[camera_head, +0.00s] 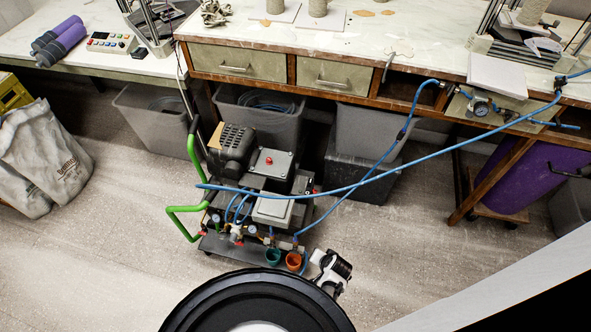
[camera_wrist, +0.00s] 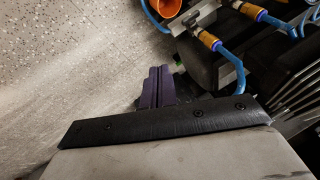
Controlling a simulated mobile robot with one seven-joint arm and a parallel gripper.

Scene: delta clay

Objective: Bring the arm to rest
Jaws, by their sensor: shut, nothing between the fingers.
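My gripper (camera_wrist: 157,86) shows in the wrist view as two dark purple fingers lying together, shut and empty. They point down toward the speckled floor, beside the cart's hoses and an orange cup (camera_wrist: 169,7). In the head view, a white and black part of my arm (camera_head: 331,270) shows beside the round black part of my body at the bottom. The fingertips cannot be made out there.
A compressor cart (camera_head: 272,165) with green handles stands close ahead. Blue hoses (camera_head: 375,170) stretch from it to the workbench (camera_head: 330,72). Grey bins (camera_head: 375,130) stand under the bench. Sacks (camera_head: 42,155) lie at left. The floor (camera_head: 120,250) at lower left is clear.

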